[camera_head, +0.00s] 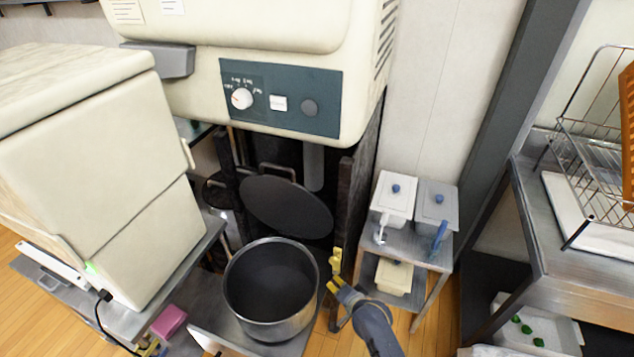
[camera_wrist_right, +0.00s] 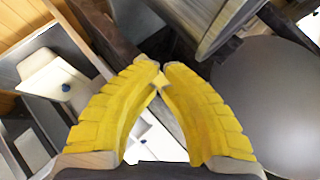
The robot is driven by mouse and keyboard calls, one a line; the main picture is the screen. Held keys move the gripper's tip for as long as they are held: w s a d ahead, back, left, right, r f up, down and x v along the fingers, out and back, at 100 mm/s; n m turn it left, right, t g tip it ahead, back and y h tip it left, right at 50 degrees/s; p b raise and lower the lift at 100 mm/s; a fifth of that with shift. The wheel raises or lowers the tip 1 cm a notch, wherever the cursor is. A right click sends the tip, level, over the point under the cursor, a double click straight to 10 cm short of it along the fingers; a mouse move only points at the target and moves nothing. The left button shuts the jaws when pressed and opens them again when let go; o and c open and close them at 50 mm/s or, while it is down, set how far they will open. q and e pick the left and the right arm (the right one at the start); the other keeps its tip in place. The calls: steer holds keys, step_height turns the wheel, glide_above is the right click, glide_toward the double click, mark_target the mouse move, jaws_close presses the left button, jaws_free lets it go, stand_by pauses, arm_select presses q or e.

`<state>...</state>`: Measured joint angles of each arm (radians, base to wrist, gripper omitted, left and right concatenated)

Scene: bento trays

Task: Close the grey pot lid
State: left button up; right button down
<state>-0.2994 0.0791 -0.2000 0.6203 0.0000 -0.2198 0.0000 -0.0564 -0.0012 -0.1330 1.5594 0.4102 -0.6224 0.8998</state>
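The grey pot lid (camera_head: 286,206) is a dark round disc with a handle at its back edge. It stands open and tilted up behind the grey metal pot (camera_head: 235,306), whose dark inside shows empty. My right gripper (camera_head: 334,287) is just right of the pot's rim, below and right of the lid, and apart from the lid. In the right wrist view its yellow fingertips (camera_wrist_right: 159,70) meet with nothing between them. My left gripper is not in view.
A cream machine (camera_head: 180,95) with a control panel overhangs the lid. A small stand with lidded containers (camera_head: 396,196) is to the right. A cream box (camera_head: 90,150) stands left.

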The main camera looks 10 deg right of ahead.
steer(key=w+a+r+m+t+y, duration=0.1)
steer(key=w+r+m, duration=0.15)
steer(key=r, duration=0.85)
steer(key=w+a+r+m+t, duration=0.15)
steer(key=w+r, duration=0.25)
steer(key=r, duration=0.6)
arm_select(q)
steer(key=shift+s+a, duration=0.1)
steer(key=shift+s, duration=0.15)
arm_select(e)
step_height(320, 180, up, 15)
steer(key=m+t+y, duration=0.2)
glide_above(329, 228)
steer(key=w+a, duration=0.4)
steer(key=a, duration=0.3)
steer(key=shift+s+d, duration=0.1)
steer(key=shift+d, duration=0.05)
steer(key=shift+s, duration=0.1)
